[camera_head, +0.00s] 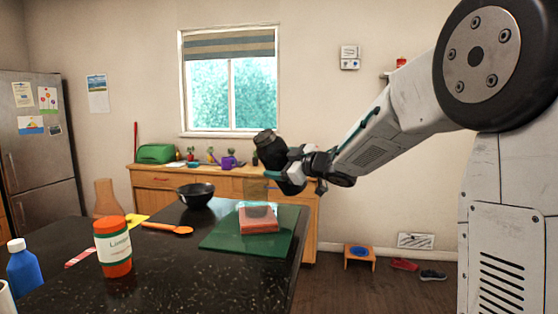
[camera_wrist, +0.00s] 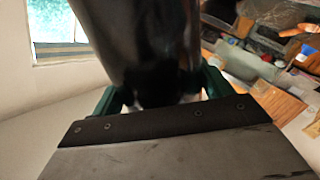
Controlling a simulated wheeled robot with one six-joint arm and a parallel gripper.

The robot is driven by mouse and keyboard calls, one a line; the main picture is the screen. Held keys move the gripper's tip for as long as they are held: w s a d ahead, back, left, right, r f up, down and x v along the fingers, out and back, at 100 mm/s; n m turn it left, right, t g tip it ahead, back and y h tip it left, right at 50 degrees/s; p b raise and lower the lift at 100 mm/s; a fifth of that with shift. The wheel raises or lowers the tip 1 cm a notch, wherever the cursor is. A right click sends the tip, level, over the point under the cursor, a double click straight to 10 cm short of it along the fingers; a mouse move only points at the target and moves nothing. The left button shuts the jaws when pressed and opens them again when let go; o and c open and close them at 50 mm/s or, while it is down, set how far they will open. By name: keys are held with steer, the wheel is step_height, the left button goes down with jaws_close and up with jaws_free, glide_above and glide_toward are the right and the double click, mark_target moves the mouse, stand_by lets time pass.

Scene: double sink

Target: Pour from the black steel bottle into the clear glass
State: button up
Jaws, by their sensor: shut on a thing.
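The black steel bottle (camera_head: 269,150) is held in my gripper (camera_head: 284,166), above the far part of the counter. It looks tilted in the head view. In the wrist view the bottle (camera_wrist: 155,45) fills the upper middle, between the green fingers of my gripper (camera_wrist: 160,98), which are shut on it. Its mouth cannot be made out, and no stream of liquid shows. The clear glass (camera_head: 256,191) is faint in the head view. It appears upright on a reddish block (camera_head: 259,220), below and slightly left of the bottle. I cannot make out its contents.
The block rests on a green mat (camera_head: 220,240) on the dark counter (camera_head: 180,275). A black bowl (camera_head: 196,196), orange spoon (camera_head: 172,229), orange jar (camera_head: 113,247) and blue bottle (camera_head: 24,268) stand or lie to the left. The counter's front middle is clear.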

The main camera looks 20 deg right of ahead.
steer(key=shift+w+d+f+n, duration=0.1)
steer(key=shift+d+f+n, duration=0.3)
steer(key=shift+n, duration=0.2)
steer(key=n, duration=0.1)
steer(key=d+n+h, duration=0.1)
steer(key=shift+w+r+n, duration=0.1)
steer(key=shift+r+n, duration=0.15)
steer(key=shift+n, duration=0.15)
steer(key=shift+d+r+n+h, duration=0.1)
steer(key=shift+r+n+h, duration=0.5)
steer(key=shift+n, duration=0.7)
steer(key=shift+r, duration=0.3)
steer(key=shift+s+a+r+n+h, duration=0.2)
steer(key=shift+r+n+h, duration=0.1)
steer(key=shift+n, duration=0.7)
stand_by(0.4)
